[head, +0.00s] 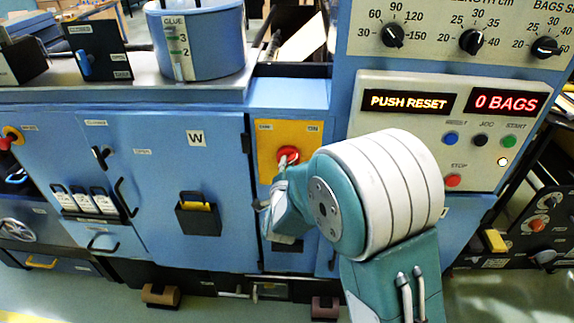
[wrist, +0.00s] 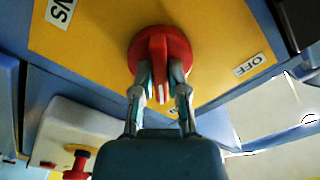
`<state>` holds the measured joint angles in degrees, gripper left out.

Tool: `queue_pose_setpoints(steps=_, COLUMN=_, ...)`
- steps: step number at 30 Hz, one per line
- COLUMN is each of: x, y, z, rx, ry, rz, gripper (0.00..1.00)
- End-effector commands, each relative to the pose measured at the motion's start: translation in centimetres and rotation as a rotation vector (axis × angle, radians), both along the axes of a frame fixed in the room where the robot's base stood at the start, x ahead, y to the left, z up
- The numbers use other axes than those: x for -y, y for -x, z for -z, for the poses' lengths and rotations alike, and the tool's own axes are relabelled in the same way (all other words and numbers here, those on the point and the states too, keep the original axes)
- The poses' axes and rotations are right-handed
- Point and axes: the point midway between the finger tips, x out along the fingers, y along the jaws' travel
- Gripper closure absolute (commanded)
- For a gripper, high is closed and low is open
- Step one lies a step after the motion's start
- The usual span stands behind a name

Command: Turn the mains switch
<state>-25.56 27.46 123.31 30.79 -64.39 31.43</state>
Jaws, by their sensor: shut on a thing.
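The mains switch is a red rotary knob with a raised grip bar, (wrist: 157,42) in the wrist view, on a yellow plate (wrist: 95,35). My gripper (wrist: 160,78) has one finger on each side of the bar and is shut on it. The bar points down toward my gripper in the wrist view, with a white mark near its end. An OFF label (wrist: 249,65) shows at right on the plate. In the head view the red knob (head: 287,154) sits on the yellow plate (head: 266,138), below an ON label (head: 313,127); my gripper partly covers it.
A control panel (head: 400,115) to the right shows PUSH RESET and 0 BAGS, with a red stop button (head: 453,181). A blue cabinet door marked W (head: 160,165) is to the left. A blue glue pot (head: 205,45) stands on the ledge above.

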Motion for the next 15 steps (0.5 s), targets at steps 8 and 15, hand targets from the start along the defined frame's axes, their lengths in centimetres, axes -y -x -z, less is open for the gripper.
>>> queue_pose_setpoints(steps=8, x=0.00, y=0.07, z=0.29, rx=-0.008, ry=0.001, rz=-0.001, gripper=0.64)
queue_pose_setpoints(steps=15, x=0.02, y=0.04, z=0.13, rx=-0.004, ry=0.001, rz=0.000, gripper=0.47)
